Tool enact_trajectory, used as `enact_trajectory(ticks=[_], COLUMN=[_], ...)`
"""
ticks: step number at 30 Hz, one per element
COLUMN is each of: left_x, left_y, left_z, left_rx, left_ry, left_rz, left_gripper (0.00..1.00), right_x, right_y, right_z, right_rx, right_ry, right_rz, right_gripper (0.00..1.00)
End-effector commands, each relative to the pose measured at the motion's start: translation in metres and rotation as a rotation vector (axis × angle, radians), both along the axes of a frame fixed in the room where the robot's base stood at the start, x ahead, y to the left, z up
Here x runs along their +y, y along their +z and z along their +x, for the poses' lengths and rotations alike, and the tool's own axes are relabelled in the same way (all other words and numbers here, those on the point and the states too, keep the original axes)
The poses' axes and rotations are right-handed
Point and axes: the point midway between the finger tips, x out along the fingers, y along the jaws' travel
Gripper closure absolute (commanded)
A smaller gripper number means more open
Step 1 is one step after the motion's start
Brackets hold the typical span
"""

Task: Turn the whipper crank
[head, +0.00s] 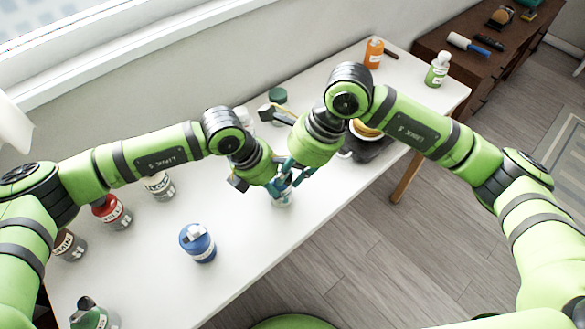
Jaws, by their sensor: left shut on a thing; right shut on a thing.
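The whipper (283,198) stands near the front edge of the white table, with a pale lower part showing. Its upper part and crank are largely hidden by my grippers. My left gripper (272,186) reaches in from the left and is shut on the whipper. My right gripper (296,175) comes down from above right, close beside the left one, and is shut on what appears to be the whipper crank. The fingers overlap in this view, so the exact grip points and the crank's angle cannot be told.
A blue container (198,243), a red-lidded jar (111,212) and other jars stand on the left of the white table (252,252).

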Motion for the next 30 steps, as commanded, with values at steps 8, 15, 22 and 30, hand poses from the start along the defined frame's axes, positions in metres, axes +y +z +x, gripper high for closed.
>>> enact_trajectory(ticks=[8,15,22,30], left_x=[-0.001,-0.001,-0.001,0.0], left_y=[-0.001,-0.001,-0.001,-0.001], left_z=[-0.002,-0.002,-0.002,-0.002], left_rx=[0.004,0.004,0.004,0.004], left_ry=[-0.003,-0.003,-0.002,-0.002], left_rz=[-0.002,-0.001,-0.001,0.001], left_gripper=[0.75,0.75,0.75,0.75], right_x=[0.001,0.001,-0.001,-0.02], right_y=[0.001,0.001,0.006,0.051], right_z=[0.001,0.001,0.001,0.001], right_rx=[-0.004,-0.003,-0.005,-0.01], right_ry=[-0.007,-0.006,-0.006,-0.007], right_rz=[0.006,0.005,0.005,0.003], right_gripper=[0.71,0.54,0.54,0.54])
